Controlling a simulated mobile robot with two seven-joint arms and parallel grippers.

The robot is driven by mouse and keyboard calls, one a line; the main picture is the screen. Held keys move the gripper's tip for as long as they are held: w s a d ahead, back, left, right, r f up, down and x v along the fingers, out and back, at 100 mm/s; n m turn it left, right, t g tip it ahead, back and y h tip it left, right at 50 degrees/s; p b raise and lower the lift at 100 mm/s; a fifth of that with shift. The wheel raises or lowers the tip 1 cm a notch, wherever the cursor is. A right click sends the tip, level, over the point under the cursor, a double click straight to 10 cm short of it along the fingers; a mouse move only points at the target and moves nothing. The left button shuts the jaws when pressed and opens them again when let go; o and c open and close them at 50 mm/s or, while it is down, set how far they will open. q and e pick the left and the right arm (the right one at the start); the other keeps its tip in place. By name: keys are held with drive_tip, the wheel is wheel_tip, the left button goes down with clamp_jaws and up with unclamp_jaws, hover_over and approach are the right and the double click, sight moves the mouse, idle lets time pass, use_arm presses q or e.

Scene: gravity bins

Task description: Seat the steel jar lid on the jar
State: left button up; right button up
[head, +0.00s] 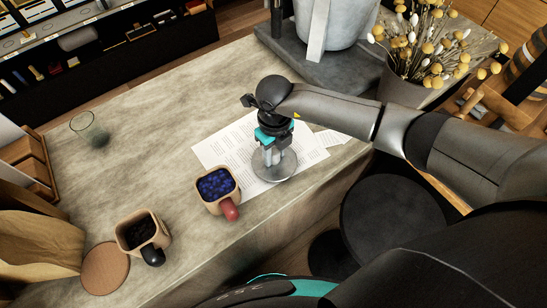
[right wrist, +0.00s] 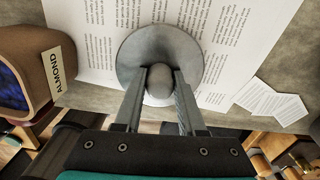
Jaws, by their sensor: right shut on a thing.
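The steel jar lid (head: 287,168) is a round grey disc over the printed sheets near the counter's front edge. My right gripper (head: 270,158) points down and is shut on its knob; in the right wrist view the two fingers (right wrist: 160,80) grip the round knob of the lid (right wrist: 136,48) from both sides. I cannot tell whether the lid touches the paper or hangs just above it. A clear, greenish glass vessel (head: 90,131), apparently the jar and open-topped, stands at the counter's left, well apart from the lid. My left gripper is not in view.
A wooden bin of blue pieces (head: 207,204), labelled ALMOND, with a red handle, stands just left of the lid. A bin of dark pieces (head: 128,240) and a round brown disc (head: 105,268) lie front left. A flower pot (head: 405,90) stands back right. The counter's left middle is clear.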

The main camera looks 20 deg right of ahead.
sight(275, 151)
clamp_jaws()
drive_tip(key=shift+r, duration=0.15)
drive_tip(key=shift+r+p, duration=0.8)
drive_tip(key=shift+r, duration=0.05)
drive_tip(key=shift+r, duration=0.1)
drive_tip(key=shift+r+p, duration=2.15)
drive_tip(key=shift+r, duration=0.3)
